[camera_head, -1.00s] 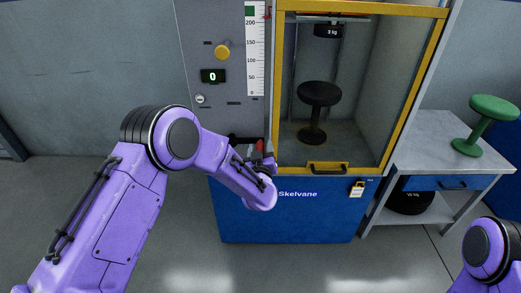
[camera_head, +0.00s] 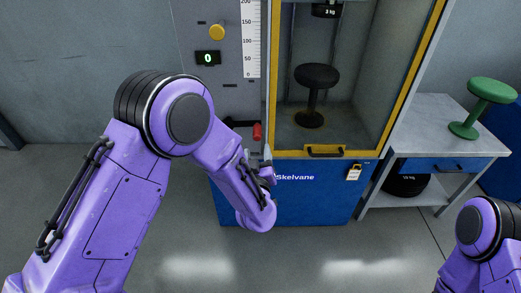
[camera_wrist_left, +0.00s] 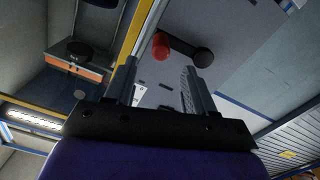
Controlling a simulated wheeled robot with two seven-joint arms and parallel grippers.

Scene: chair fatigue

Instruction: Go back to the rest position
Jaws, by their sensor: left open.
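My left gripper (camera_head: 268,165) is in front of the blue lower cabinet, just below the red handle (camera_head: 257,131) of the testing machine. In the left wrist view its two fingers (camera_wrist_left: 158,88) are apart with nothing between them. The red handle (camera_wrist_left: 161,46) with a black end (camera_wrist_left: 203,57) lies beyond the fingertips, apart from them. My right arm's elbow shows at the lower right of the head view; its gripper is out of view.
The machine's yellow-framed chamber (camera_head: 325,152) holds a black stool (camera_head: 316,78). A grey bench (camera_head: 420,125) at right carries a green stool (camera_head: 485,95). Open floor lies in front.

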